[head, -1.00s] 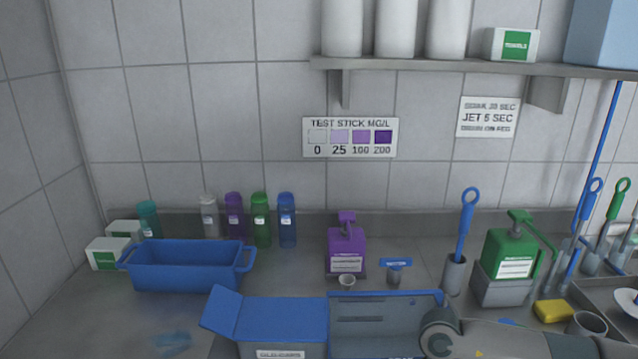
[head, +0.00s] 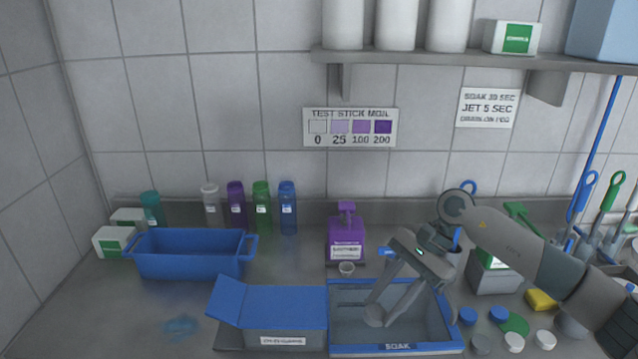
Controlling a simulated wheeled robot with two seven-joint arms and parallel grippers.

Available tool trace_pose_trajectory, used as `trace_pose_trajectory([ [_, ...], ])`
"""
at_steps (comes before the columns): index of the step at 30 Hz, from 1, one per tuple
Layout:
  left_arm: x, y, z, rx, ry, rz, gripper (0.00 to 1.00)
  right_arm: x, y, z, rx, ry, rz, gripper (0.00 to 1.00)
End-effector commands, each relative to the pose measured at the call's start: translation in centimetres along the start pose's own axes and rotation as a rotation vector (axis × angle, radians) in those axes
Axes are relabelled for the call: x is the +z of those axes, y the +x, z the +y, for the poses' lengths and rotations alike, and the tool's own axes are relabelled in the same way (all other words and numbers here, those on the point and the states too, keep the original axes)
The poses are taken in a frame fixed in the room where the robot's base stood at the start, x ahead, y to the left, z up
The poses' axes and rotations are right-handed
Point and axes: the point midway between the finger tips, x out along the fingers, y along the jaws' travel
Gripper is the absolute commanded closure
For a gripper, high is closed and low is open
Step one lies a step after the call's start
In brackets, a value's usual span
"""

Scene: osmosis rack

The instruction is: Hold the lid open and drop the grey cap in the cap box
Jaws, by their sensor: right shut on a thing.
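My right gripper (head: 388,316) points down into the blue-rimmed tray marked SOAK (head: 440,342). Its fingers are shut on a small grey thing, which looks like the grey cap and is largely hidden by the fingertips. Left of the tray, and beside it, is a grey box (head: 270,341) with a white label too small to read. Its top is a blue lid (head: 285,305), and a blue panel (head: 228,294) slopes up at its left end. I cannot tell how far the lid is open. My left gripper is not in view.
Several loose caps lie right of the tray, among them a blue one (head: 499,313) and a white one (head: 545,340). A blue tub (head: 190,266) stands at left, a purple pump bottle (head: 346,238) behind the tray. The front left counter is clear apart from a blue smear.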

Motion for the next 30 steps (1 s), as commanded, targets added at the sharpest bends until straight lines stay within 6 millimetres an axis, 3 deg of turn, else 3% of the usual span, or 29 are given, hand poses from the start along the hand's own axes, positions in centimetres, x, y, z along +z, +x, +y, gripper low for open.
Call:
trace_pose_trajectory([
  [3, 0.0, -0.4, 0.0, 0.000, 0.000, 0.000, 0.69, 0.6, -1.5, -1.3, -0.045, 0.044, -0.008, 0.86],
  [8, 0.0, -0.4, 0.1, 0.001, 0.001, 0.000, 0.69, 0.7, -2.1, -1.9, -0.066, 0.067, -0.011, 0.86],
  [20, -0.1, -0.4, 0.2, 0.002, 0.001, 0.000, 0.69, 0.6, -2.0, -1.9, -0.066, 0.066, -0.011, 0.86],
  [30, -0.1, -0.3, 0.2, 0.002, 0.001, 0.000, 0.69, -0.3, -0.7, -2.6, -0.066, 0.066, -0.011, 0.86],
])
